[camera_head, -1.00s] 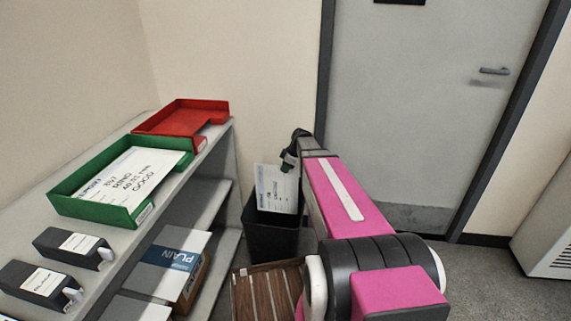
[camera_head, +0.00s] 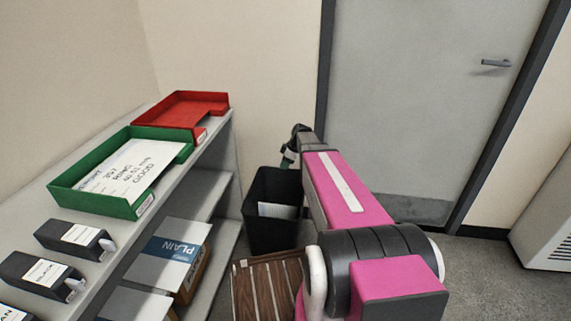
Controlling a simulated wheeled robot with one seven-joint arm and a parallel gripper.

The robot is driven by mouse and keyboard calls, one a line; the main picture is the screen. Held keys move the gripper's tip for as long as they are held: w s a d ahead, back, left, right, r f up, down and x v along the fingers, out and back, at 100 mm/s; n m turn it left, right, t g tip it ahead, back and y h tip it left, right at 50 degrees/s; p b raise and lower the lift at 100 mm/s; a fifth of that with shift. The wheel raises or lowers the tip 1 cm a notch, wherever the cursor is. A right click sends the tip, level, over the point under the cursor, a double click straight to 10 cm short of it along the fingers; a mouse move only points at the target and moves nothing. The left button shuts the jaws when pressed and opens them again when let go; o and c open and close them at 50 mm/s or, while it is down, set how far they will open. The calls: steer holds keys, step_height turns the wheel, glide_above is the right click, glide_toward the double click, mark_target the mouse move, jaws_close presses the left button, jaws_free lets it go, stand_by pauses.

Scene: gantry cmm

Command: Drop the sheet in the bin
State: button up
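The white sheet (camera_head: 278,210) lies inside the black bin (camera_head: 268,238), low between its walls; only part of it shows over the bin's front rim. The bin stands on the floor between the shelf and my arm. My gripper (camera_head: 288,160) is above the bin's back right rim, partly hidden by my own arm. It is apart from the sheet, with nothing seen in it. It looks open, having let go of the sheet, though the fingertips are small and dark.
A grey shelf unit (camera_head: 218,212) on the left carries a green tray (camera_head: 95,203) with a written sheet and a red tray (camera_head: 180,118). Black boxes (camera_head: 75,238) stand nearer. A slatted wooden thing (camera_head: 262,290) is in front of the bin. A grey door (camera_head: 425,120) is behind.

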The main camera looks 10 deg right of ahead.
steer(key=v, duration=1)
steer(key=shift+d+r, duration=0.15)
steer(key=shift+r, duration=0.2)
steer(key=shift+s, duration=0.1)
